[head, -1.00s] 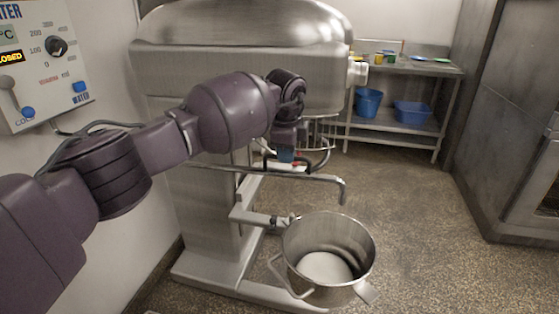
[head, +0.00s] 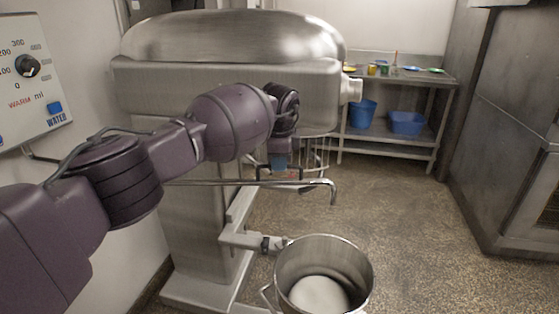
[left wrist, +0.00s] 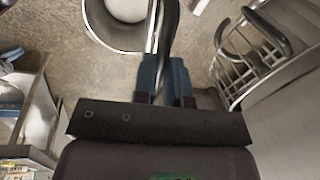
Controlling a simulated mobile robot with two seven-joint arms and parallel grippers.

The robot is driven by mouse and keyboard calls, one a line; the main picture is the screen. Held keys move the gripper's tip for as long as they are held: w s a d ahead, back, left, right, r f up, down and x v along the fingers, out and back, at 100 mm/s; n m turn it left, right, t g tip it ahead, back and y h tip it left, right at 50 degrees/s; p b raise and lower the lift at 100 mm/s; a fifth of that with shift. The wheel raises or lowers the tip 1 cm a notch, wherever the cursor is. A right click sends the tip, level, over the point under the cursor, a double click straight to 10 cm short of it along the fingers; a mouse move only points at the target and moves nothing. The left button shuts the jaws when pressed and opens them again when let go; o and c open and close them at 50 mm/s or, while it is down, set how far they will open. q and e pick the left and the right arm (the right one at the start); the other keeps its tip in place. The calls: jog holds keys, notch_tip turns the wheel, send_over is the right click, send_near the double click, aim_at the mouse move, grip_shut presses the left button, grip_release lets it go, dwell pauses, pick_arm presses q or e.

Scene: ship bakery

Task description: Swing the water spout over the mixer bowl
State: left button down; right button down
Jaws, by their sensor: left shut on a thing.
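The water spout (head: 235,182) is a thin grey metal tube that runs across in front of the mixer (head: 225,90). Its end bends down above the mixer bowl (head: 364,268) in the head view; the height and depth between them are hard to judge. The bowl is open steel with pale contents (head: 320,294). My left gripper (head: 279,168) is at the spout, its blue fingers shut on it. In the left wrist view the fingers (left wrist: 165,75) straddle the dark tube (left wrist: 169,30), and the tube passes the bowl's right rim (left wrist: 86,25). My right gripper is out of view.
A wire guard (left wrist: 238,60) is close to the right of my left fingers in the wrist view. A control panel (head: 35,75) is on the left wall. A steel shelf (head: 430,82) with blue tubs (head: 407,123) stands behind. The floor right of the bowl is clear.

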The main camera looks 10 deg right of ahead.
pick_arm(q)
jog(key=c, duration=1.2)
grip_release()
jog(key=shift+a, duration=0.1)
jog(key=shift+o, duration=0.2)
jog(key=shift+r, duration=0.3)
notch_tip(320, 180, up, 10)
jog(key=s+p, duration=0.1)
jog(key=s, duration=0.1)
jog(key=shift+a+p, duration=0.15)
jog(key=shift+p, duration=0.2)
